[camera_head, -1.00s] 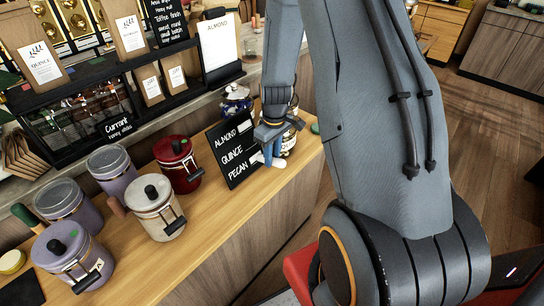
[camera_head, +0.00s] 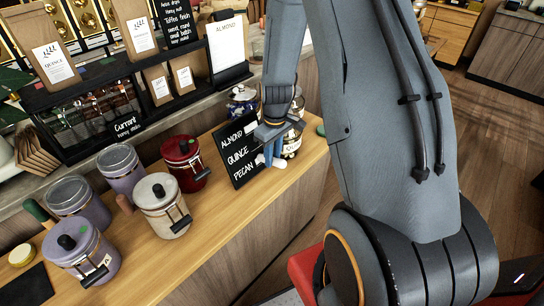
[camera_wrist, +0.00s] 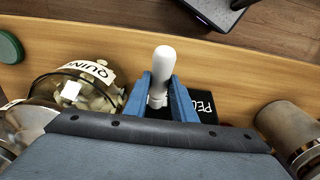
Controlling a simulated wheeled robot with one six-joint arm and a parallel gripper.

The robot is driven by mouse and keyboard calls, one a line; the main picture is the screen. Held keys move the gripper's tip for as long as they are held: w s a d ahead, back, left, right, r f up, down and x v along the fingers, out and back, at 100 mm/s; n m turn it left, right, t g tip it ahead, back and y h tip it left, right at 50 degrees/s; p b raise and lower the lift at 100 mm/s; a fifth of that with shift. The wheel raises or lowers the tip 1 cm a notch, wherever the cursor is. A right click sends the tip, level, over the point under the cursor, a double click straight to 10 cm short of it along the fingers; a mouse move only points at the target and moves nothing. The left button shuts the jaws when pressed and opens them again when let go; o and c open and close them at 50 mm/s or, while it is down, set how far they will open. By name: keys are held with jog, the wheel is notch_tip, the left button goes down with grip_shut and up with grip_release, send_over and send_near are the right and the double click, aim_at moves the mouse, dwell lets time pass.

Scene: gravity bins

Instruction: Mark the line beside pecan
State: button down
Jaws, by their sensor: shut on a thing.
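The black board (camera_head: 233,172) leans on the wooden counter, lettered ALMOND, QUINCE and PECAN from top to bottom. A white patch shows beside ALMOND; my gripper covers part of the right side of the lower lines. My gripper (camera_head: 268,157) is at the board's right edge, with its blue fingers pointing down. In the wrist view my gripper (camera_wrist: 162,82) is shut on a white, round-ended marker (camera_wrist: 164,57). Part of the board (camera_wrist: 205,104) with the start of PECAN shows behind the right finger. I cannot tell whether the marker touches the board.
A glass jar labelled QUINCE (camera_wrist: 62,88) stands close beside my gripper. A red canister (camera_head: 184,160), a cream canister (camera_head: 160,205) and lilac canisters (camera_head: 80,250) stand left of the board. An ALMOND card (camera_head: 228,50) stands on the shelf behind. The counter front is clear.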

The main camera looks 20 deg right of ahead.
jog(key=shift+w+d+f+b, duration=0.2)
jog(key=shift+d+f+b, duration=0.25)
jog(key=shift+d+f, duration=0.45)
jog(key=shift+d+r, duration=0.1)
jog(key=shift+r, duration=0.05)
jog(key=shift+s, duration=0.2)
jog(key=shift+s+d+r+p, duration=0.3)
jog(key=shift+s+p, duration=0.15)
jog(key=shift+s, duration=0.15)
jog(key=s, duration=0.1)
jog(key=s+d+r+p, duration=0.1)
jog(key=s, duration=0.1)
jog(key=s+p, duration=0.1)
jog(key=shift+s+d+r, duration=0.2)
jog(key=shift+d+r, duration=0.1)
jog(key=shift+d, duration=0.05)
